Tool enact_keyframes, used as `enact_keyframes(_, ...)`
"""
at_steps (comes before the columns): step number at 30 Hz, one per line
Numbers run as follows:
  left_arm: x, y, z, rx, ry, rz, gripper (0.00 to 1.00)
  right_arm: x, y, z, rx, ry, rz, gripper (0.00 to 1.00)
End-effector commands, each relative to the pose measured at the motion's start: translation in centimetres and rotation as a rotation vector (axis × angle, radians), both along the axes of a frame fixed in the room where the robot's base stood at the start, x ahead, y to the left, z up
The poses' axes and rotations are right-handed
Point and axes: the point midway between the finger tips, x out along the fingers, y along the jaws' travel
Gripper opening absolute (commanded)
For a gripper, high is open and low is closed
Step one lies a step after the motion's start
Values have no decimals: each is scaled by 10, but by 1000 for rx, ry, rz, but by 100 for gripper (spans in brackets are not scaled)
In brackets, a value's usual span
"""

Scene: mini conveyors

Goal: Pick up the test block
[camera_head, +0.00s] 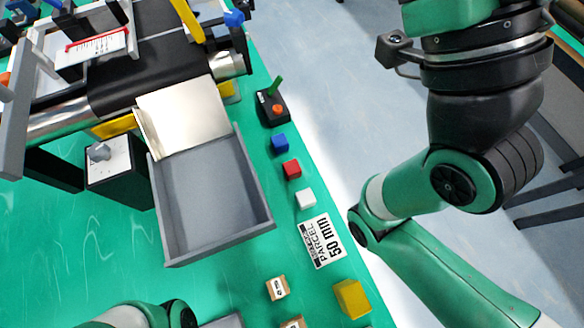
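I cannot tell for sure which item is the test block. A yellow block (352,298) stands on the green table at the lower right. A blue cube (280,143), a red cube (292,169) and a white cube (306,198) lie in a row to the right of the grey tray. A white label reading "PARCEL 50 mm" (322,241) lies flat below the white cube. My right arm fills the right side and part of my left arm shows at the bottom edge. Neither gripper shows in the picture.
A conveyor (150,72) at the upper left leads by a pale chute (184,118) to a grey tray (219,236). Small tan boxes (277,288) lie near the bottom edge. A black control box (272,108) with a green lever stands above the blue cube.

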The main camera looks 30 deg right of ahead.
Motion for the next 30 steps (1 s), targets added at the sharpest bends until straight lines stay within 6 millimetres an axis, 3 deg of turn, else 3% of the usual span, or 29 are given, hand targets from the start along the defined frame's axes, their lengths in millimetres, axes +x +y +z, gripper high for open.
enact_keyframes(11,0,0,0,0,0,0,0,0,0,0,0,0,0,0)
enact_keyframes(25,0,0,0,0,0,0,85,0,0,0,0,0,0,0)
enact_keyframes(30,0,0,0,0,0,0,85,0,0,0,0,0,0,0)
